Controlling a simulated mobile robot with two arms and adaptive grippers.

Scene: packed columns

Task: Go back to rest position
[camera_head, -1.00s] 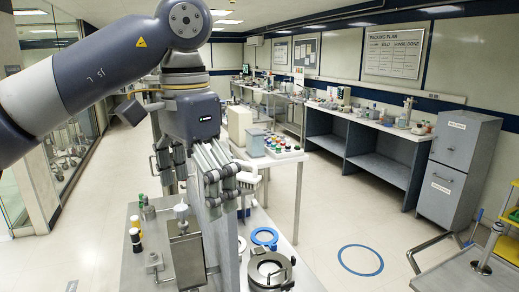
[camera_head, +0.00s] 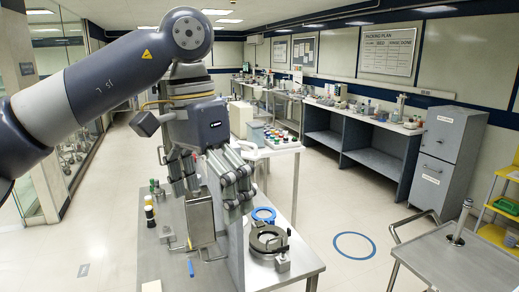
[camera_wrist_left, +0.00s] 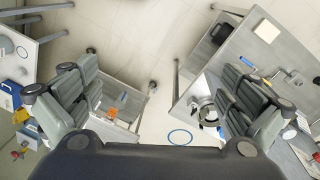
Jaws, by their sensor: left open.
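My left gripper (camera_head: 208,185) hangs fingers-down in the head view, at the end of my arm from the left. It is above the steel bench (camera_head: 300,262) in the picture, and I cannot tell its exact height. In the left wrist view its two sets of grey fingers stand wide apart, and the space between them (camera_wrist_left: 155,95) shows only floor. It is open and holds nothing. My right gripper shows in neither view.
A grey cart (camera_head: 455,262) stands at the right. Open floor with a blue circle (camera_head: 354,246) lies between.

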